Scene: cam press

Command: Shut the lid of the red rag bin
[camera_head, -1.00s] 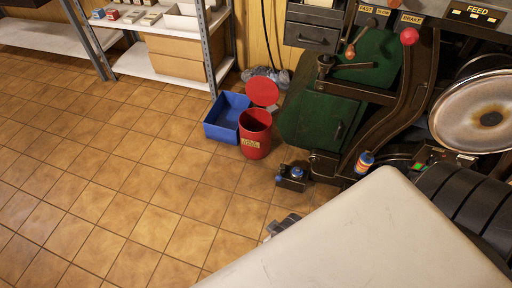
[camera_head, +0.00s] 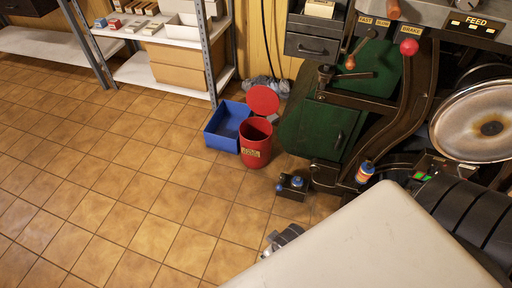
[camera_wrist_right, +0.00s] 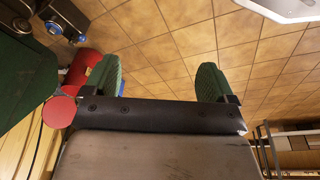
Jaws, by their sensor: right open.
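The red rag bin (camera_head: 255,147) stands on the tiled floor near the wall, upright, with a pale label on its front. Its round red lid (camera_head: 263,99) is raised open at the back of the bin. In the right wrist view, the bin (camera_wrist_right: 87,67) is at the left and the lid (camera_wrist_right: 59,111) shows below it. My right gripper (camera_wrist_right: 155,80) is open and empty, its two green fingers apart over bare floor, away from the bin. In the head view a grey gripper part (camera_head: 282,238) shows at the edge of my pale body cover. My left gripper is not in view.
A blue open crate (camera_head: 226,124) touches or nearly touches the bin's left side. The green press (camera_head: 325,129) stands to its right. A small dark unit with blue caps (camera_head: 293,186) is on the floor in front. Floor to the left is clear.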

